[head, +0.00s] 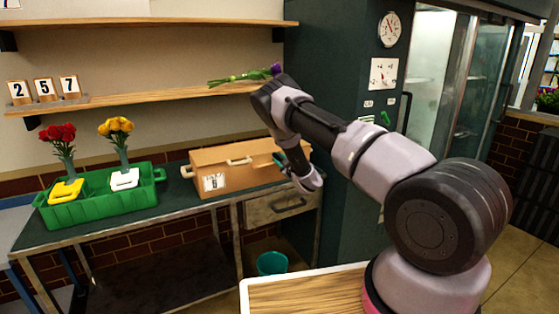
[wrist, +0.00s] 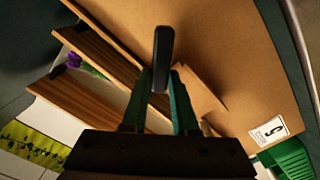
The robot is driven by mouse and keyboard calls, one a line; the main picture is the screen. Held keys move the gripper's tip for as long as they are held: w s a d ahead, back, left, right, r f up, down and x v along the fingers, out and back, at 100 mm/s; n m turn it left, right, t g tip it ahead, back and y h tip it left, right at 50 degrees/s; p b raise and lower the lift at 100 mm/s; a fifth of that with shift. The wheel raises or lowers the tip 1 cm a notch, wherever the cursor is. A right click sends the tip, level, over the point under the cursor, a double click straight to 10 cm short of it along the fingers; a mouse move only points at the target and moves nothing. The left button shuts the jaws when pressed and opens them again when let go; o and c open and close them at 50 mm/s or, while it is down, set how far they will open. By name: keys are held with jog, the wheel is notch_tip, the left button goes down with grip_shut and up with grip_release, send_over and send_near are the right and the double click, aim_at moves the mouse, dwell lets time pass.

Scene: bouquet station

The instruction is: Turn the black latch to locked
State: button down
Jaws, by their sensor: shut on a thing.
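The black latch (wrist: 163,50) shows in the wrist view as a short, rounded black bar against the tan face of a box. It runs roughly up and down in that picture. My gripper (wrist: 161,84) has its green fingertips on either side of the latch's lower end and is shut on it. In the head view my gripper (head: 281,158) is at the right end of the tan box (head: 235,158), and the latch is hidden there. The box carries a white number label (wrist: 269,131) and a pale handle. I see no lock marking.
A green tray (head: 105,213) with a yellow and a white item stands left on the counter, with red and yellow flowers behind. A shelf (head: 150,97) above holds number cards and a purple flower (head: 274,70). A dark green cabinet (head: 335,60) stands close behind my arm.

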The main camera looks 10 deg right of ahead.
jog(key=shift+n, duration=0.3)
jog(key=shift+f, duration=0.1)
jog(key=c, duration=0.7)
grip_release()
